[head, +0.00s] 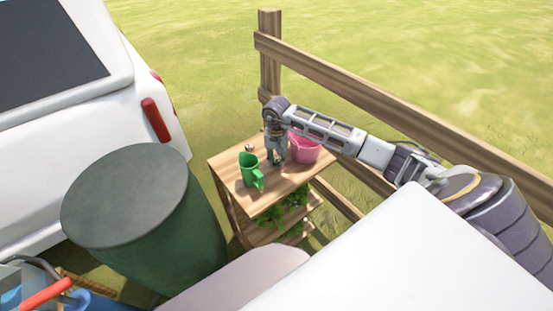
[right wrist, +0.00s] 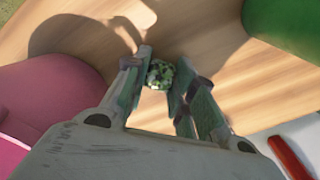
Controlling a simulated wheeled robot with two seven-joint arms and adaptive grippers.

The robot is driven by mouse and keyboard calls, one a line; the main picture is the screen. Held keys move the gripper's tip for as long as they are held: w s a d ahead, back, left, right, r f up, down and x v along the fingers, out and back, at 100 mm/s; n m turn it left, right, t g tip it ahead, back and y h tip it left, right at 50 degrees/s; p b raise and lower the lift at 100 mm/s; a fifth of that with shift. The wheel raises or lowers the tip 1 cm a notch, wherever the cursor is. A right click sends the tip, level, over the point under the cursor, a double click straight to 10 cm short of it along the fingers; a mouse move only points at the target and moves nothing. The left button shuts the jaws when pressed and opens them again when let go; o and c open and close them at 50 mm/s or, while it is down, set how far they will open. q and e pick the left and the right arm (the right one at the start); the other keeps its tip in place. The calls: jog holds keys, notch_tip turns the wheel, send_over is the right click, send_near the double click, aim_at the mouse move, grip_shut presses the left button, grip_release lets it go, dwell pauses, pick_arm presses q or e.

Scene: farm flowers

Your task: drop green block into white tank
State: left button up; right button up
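My right gripper (head: 276,160) points down over the wooden table, between the green watering can and the pink bucket. In the right wrist view its two fingers (right wrist: 161,78) stand apart, one on each side of a small mottled green-and-pale block (right wrist: 160,74). The block is close to both fingertips; I cannot tell whether they touch it. In the head view I cannot make the block out at the gripper. I cannot pick out a white tank with certainty. My left gripper is not in view.
The wooden table (head: 226,164) carries the green watering can (head: 250,170) and pink bucket (head: 304,152). Plants (head: 285,215) sit on its lower shelf. A dark green barrel (head: 125,195) and white vehicle (head: 95,125) stand left. A wooden fence (head: 345,88) runs behind.

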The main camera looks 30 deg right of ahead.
aim_at(276, 160)
jog(key=o, duration=0.5)
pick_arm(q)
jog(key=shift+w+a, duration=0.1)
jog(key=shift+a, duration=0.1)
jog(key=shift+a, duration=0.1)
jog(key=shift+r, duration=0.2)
pick_arm(e)
jog(key=shift+r, duration=0.15)
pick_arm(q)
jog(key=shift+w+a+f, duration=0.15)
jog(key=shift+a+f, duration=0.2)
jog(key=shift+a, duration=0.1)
pick_arm(e)
notch_tip(276, 160, up, 12)
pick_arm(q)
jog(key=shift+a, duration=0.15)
